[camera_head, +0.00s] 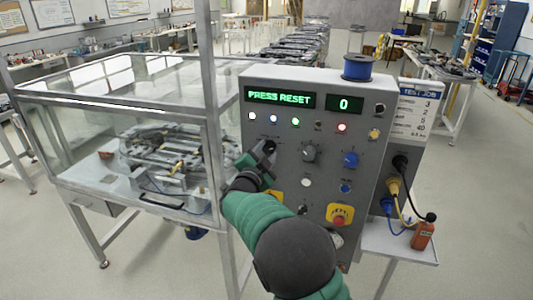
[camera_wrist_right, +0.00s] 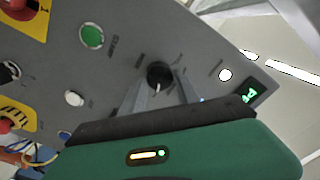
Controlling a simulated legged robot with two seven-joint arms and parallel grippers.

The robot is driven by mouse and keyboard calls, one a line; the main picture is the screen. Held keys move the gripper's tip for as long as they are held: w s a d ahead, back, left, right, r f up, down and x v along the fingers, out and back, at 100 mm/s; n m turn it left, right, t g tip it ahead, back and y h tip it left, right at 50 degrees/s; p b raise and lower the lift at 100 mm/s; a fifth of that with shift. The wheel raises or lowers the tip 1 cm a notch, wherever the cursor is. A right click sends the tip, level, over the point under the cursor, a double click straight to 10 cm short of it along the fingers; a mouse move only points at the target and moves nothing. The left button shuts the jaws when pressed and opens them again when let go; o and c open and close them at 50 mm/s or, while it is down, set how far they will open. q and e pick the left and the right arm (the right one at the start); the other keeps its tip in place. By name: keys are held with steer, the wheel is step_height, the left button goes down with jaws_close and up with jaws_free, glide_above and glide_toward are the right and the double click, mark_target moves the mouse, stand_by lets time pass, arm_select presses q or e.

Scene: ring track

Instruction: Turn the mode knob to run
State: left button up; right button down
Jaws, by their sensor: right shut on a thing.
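The grey control panel (camera_head: 325,125) stands at the centre of the head view. My right gripper (camera_head: 264,154) reaches up to its left side. In the right wrist view the fingers are closed around a black knob (camera_wrist_right: 159,74), one finger on each side. A small pale mark shows on this knob. In the head view the gripper mostly hides it, and its label is too small to read. Another dark knob (camera_head: 309,152) and a blue knob (camera_head: 350,159) sit to the right. The display (camera_head: 281,97) reads PRESS RESET. My left gripper is not in view.
A red emergency button (camera_head: 340,215) on a yellow plate sits low on the panel. A clear-walled enclosure (camera_head: 120,105) on a metal frame stands left. A green button (camera_wrist_right: 92,36) shows beside the held knob.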

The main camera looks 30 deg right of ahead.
steer(key=c, duration=1.1)
jaws_free()
steer(key=shift+w+a+f, duration=0.1)
steer(key=shift+w+f, duration=0.05)
steer(key=shift+f, duration=0.1)
steer(key=shift+c, duration=0.2)
steer(key=shift+o, duration=1.1)
steer(key=shift+w+f, duration=0.1)
steer(key=shift+w, duration=0.1)
steer(key=shift+w+d, duration=0.15)
steer(key=shift+d, duration=0.05)
steer(key=shift+s+a, duration=0.1)
steer(key=shift+s, duration=0.2)
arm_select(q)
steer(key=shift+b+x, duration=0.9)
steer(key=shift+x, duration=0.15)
arm_select(e)
steer(key=v, duration=1.6)
steer(key=shift+s+a, duration=0.1)
steer(key=shift+a, duration=0.15)
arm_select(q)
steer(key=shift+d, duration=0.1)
